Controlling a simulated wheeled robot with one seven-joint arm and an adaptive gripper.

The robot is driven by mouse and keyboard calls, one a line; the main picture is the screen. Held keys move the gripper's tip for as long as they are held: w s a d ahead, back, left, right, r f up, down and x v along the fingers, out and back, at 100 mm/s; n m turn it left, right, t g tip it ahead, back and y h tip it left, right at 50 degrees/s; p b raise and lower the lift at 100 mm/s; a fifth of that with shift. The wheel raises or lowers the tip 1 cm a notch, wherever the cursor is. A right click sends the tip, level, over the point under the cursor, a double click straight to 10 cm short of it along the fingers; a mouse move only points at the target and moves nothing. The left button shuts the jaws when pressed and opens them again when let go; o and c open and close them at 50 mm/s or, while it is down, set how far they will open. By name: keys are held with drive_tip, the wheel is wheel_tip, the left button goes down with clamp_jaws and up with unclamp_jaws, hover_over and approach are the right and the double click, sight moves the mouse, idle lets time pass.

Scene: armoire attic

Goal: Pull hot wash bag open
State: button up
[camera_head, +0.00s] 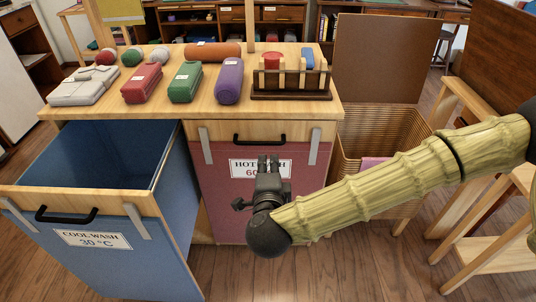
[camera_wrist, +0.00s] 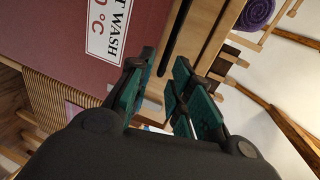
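The hot wash bag (camera_head: 221,188) is a dark red front under a wooden rail with a black bar handle (camera_head: 259,140). It stands closed under the wooden top. Its white label (camera_head: 247,168) is partly covered by my gripper (camera_head: 268,160), which is in front of the bag just below the handle. In the wrist view my gripper (camera_wrist: 166,60) is open, with teal pads apart. The black handle (camera_wrist: 178,38) shows beyond and between the fingertips; I cannot tell whether they touch it. The red front also shows in the wrist view (camera_wrist: 50,35).
The blue cool wash bag (camera_head: 115,260) is pulled out at left. Rolled cloths and a wooden rack (camera_head: 290,95) sit on the wooden top (camera_head: 210,112). An open wicker basket (camera_head: 400,130) stands at right, near a wooden stand (camera_head: 480,215). Bare floor (camera_head: 340,265) lies in front.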

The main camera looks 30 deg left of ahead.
sight(268, 144)
drive_tip(key=x, duration=0.3)
drive_tip(key=r+b+x, duration=0.1)
drive_tip(key=x, duration=0.3)
drive_tip(key=b+x, duration=0.1)
drive_tip(key=x, duration=0.3)
drive_tip(key=shift+a+r, duration=0.15)
drive_tip(key=shift+r, duration=0.05)
clamp_jaws()
